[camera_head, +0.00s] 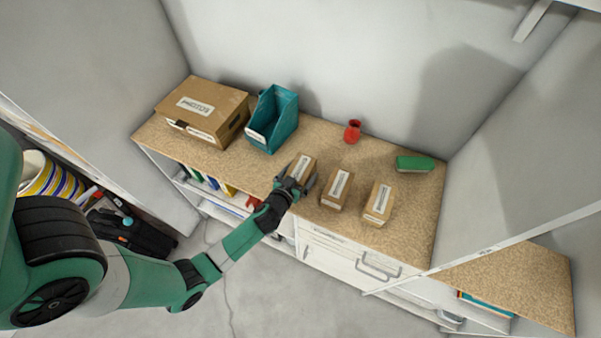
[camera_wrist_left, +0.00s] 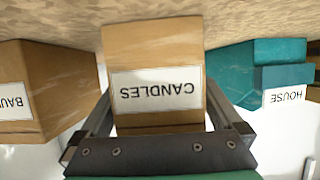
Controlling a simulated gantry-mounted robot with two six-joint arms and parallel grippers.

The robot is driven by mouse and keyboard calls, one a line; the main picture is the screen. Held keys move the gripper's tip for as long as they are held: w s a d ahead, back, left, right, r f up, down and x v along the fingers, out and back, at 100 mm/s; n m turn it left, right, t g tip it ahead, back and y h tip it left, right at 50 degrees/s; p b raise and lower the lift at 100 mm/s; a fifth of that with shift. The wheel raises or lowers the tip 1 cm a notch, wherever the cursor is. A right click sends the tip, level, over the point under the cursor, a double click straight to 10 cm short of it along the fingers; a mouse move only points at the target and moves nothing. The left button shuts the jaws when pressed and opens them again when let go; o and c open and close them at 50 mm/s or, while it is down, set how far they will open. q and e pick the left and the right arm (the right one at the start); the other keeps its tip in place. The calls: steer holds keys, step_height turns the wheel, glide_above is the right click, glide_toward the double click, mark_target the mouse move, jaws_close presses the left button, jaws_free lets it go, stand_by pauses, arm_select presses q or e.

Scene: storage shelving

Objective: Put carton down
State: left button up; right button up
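My left gripper (camera_head: 297,184) is over the countertop, with its fingers on both sides of a brown carton (camera_head: 304,165). In the left wrist view this carton (camera_wrist_left: 152,52) carries a white label reading CANDLES, seen upside down. The two fingers (camera_wrist_left: 160,112) lie along its sides with no clear gap, so the gripper looks shut on it. The carton is at or very near the countertop (camera_head: 270,172); I cannot tell whether it touches. My right gripper is not in view.
Two similar cartons (camera_head: 337,189) (camera_head: 379,203) stand to the right. A teal bin (camera_head: 284,123) and a large cardboard box (camera_head: 221,103) are to the left. A red vase (camera_head: 352,131) and a green item (camera_head: 414,163) are behind. Walls enclose the counter.

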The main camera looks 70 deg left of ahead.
arm_select(q)
steer(key=shift+r, duration=0.25)
steer(key=b+v, duration=0.1)
steer(key=v, duration=1)
steer(key=shift+f, duration=0.1)
steer(key=shift+s+d+r, duration=0.3)
steer(key=shift+s, duration=0.05)
